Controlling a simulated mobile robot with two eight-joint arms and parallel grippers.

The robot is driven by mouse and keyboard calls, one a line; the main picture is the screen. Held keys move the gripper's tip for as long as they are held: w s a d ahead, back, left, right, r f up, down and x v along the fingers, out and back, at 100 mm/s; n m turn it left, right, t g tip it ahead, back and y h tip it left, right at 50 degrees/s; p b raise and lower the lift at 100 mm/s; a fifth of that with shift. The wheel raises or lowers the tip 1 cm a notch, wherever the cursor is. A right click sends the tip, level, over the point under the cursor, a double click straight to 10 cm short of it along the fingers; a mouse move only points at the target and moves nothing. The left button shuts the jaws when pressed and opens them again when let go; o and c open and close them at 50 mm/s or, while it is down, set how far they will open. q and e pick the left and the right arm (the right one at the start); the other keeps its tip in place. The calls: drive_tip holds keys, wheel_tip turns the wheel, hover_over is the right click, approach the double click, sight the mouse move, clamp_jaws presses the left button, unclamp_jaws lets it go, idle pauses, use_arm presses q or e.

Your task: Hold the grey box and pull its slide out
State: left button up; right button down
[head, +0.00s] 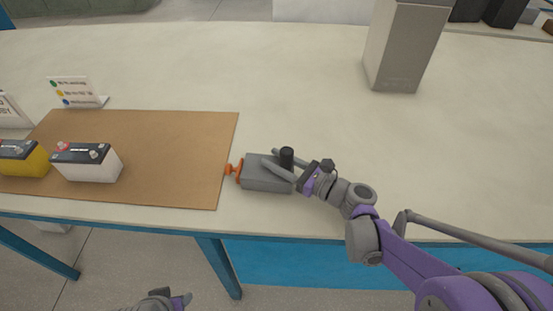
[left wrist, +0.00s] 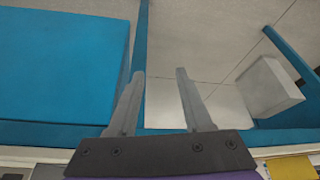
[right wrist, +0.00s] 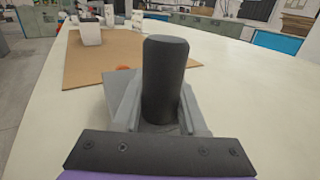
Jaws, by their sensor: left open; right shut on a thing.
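The grey box (head: 258,174) lies on the table at the right edge of the brown mat. An orange knob (head: 233,169), the slide's handle, sticks out of its left end over the mat edge. A black post (head: 287,156) stands up at its right end. My right gripper (head: 279,164) is shut on this post; the right wrist view shows the post (right wrist: 165,80) between the fingers and the box (right wrist: 120,92) behind. My left gripper (head: 172,303) is low, in front of the table and away from the box. Its fingers (left wrist: 160,95) are open and empty.
On the mat (head: 175,140) stand a white battery (head: 88,166) and a yellow battery (head: 25,162), with a small sign (head: 76,93) behind. A tall grey block (head: 402,50) stands at the back right. The table's blue front edge (head: 330,242) lies between my left gripper and the box.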

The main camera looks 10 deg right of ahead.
sight(224, 174)
use_arm(q)
drive_tip(key=shift+o, duration=0.3)
drive_tip(key=shift+o, duration=1.1)
drive_tip(key=shift+w+r, duration=0.1)
drive_tip(key=w+d+r+n+g+h, duration=0.1)
drive_tip(key=w+r+n, duration=0.1)
drive_tip(key=w+r, duration=0.2)
drive_tip(key=w+d+r+n+g+h, duration=0.1)
drive_tip(key=w+r+n, duration=0.1)
drive_tip(key=w+r, duration=0.2)
drive_tip(key=w+d+r+n+g+h, duration=0.1)
drive_tip(key=w+d+r+n, duration=0.1)
drive_tip(key=w+r, duration=0.2)
drive_tip(key=shift+w+n+g, duration=0.3)
drive_tip(key=shift+w+n, duration=0.1)
drive_tip(key=shift+w, duration=1.5)
drive_tip(key=w+d+r+n+g+h, duration=0.2)
drive_tip(key=w+r+n+h, duration=0.15)
drive_tip(key=w, duration=0.45)
drive_tip(key=w+d+r+n+g+h, duration=0.1)
drive_tip(key=w+r+n+g+h, duration=0.2)
drive_tip(key=w, duration=0.4)
drive_tip(key=shift+n+t+y, duration=0.35)
drive_tip(key=shift+t+y, duration=0.15)
drive_tip(key=shift+y, duration=0.05)
drive_tip(key=x, duration=1.2)
clamp_jaws()
